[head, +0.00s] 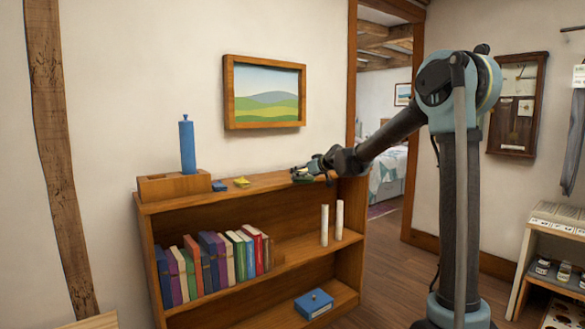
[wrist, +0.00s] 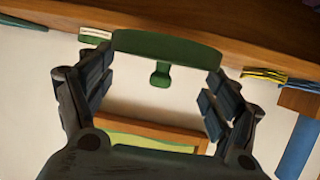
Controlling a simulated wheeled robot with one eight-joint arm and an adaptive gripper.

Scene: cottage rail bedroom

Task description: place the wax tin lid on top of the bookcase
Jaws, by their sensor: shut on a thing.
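The wax tin lid (wrist: 168,45) is dark green with a small knob, and sits between the two fingers of my gripper (wrist: 160,75) in the wrist view. My gripper is shut on it. In the head view my gripper (head: 310,169) is at the right part of the bookcase's (head: 262,187) wooden top, with a bit of green (head: 303,179) showing under it. The wrist view shows the wooden top (wrist: 240,35) beyond the lid, upside down. I cannot tell whether the lid touches the top.
A blue cylinder (head: 187,147) stands by a wooden box (head: 172,187) at the top's left. A small blue block (head: 219,186) and a yellow item (head: 241,182) lie beside them. A green-and-white item (wrist: 95,36) is near the lid. A framed picture (head: 264,93) hangs behind.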

